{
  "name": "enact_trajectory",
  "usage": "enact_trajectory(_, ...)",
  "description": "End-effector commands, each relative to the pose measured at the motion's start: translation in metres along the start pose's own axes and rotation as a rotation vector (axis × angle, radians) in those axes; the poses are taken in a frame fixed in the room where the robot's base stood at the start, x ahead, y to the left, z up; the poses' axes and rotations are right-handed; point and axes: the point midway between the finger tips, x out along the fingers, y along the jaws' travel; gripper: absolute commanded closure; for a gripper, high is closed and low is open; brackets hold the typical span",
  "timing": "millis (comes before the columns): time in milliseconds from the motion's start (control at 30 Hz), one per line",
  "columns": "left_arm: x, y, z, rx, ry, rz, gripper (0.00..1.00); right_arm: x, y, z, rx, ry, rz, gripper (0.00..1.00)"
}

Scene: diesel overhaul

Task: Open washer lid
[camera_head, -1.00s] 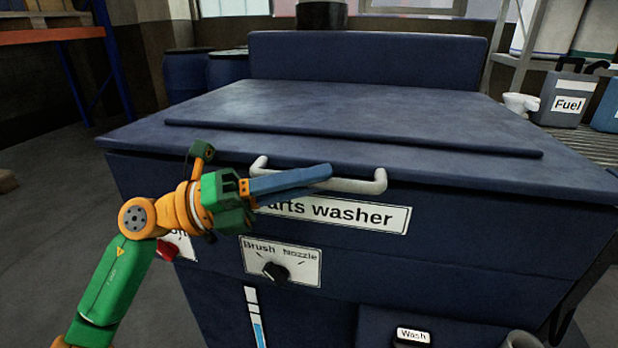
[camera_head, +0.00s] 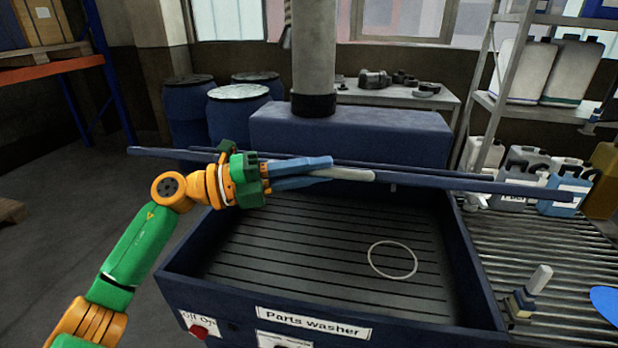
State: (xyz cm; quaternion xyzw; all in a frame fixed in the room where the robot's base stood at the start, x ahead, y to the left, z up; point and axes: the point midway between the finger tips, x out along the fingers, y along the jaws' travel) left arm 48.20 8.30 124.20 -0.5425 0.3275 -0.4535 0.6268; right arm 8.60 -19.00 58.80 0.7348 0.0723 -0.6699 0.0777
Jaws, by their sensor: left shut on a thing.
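The blue parts washer (camera_head: 480,300) stands in front of me. Its lid (camera_head: 455,181) is raised and seen nearly edge-on, with the tub below it open. The pale lid handle (camera_head: 348,174) is on the lid's front edge. My left gripper (camera_head: 322,170) is shut on the handle, its blue fingers covering the handle's left part. Inside the tub a slatted floor (camera_head: 290,255) shows, with a thin pale ring (camera_head: 392,259) on it. My right gripper is not in view.
A roller table (camera_head: 560,260) stands to the right, with jugs (camera_head: 520,185) and a small brush-like item (camera_head: 530,290) on it. Blue barrels (camera_head: 238,110) stand behind left. A grey pipe (camera_head: 314,55) rises behind the washer. A bench (camera_head: 400,98) is at the back.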

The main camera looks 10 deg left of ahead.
Motion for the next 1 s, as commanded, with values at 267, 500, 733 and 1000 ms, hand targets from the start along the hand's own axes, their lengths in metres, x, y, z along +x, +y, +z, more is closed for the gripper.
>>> enact_trajectory(267, 0.017, -0.052, 0.040, 0.001, -0.001, -0.003, 1.00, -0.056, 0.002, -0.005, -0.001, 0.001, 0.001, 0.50)
enact_trajectory(500, 0.022, -0.061, 0.054, 0.002, -0.001, -0.001, 1.00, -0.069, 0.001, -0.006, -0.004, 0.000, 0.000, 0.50)
enact_trajectory(733, 0.023, -0.062, 0.056, 0.003, 0.000, -0.001, 1.00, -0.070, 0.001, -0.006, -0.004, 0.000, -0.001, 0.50)
enact_trajectory(1000, 0.023, -0.061, 0.056, 0.003, 0.000, -0.001, 0.69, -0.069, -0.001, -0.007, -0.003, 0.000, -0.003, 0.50)
